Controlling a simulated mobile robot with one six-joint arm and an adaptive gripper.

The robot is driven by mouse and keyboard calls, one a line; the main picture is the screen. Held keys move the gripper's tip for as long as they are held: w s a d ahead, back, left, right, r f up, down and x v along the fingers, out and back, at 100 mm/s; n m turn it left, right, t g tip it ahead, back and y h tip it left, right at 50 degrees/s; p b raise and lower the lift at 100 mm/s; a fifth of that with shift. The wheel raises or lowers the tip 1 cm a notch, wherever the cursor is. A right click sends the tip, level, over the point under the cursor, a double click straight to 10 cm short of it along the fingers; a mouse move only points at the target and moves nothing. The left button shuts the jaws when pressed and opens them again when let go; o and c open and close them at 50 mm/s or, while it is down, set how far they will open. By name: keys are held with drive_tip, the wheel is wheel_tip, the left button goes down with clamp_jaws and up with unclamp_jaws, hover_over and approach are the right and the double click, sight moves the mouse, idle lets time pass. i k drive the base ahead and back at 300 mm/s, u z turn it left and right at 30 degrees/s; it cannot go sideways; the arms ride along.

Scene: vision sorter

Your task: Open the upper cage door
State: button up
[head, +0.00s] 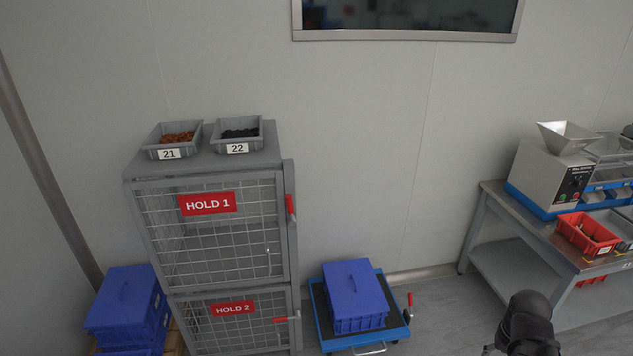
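The upper cage door (208,238) is a grey wire-mesh door with a red "HOLD 1" sign (207,203). It looks shut, flush with the front of the grey cage (292,250) at left centre. Its red handle (291,207) is on the right side and stands about upright. A dark, rounded part of my arm (527,322) shows at the bottom right, well away from the door. I cannot make out fingertips there or whether they hold anything. The inside of the upper compartment looks empty through the mesh.
The lower door (215,330), "HOLD 2", has a level red handle (285,319). Bins 21 (171,154) and 22 (237,148) stand on top. Blue crates (128,305) are at left. A blue cart (318,300) with a blue box (355,292) stands right. A workbench (487,212) is farther right.

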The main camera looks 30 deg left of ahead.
sight(224, 202)
drive_tip(key=z, duration=1.5)
drive_tip(key=k, duration=0.1)
drive_tip(key=u, duration=3.35)
drive_tip(key=i, duration=0.6)
drive_tip(key=u, duration=0.1)
drive_tip(key=k, duration=0.45)
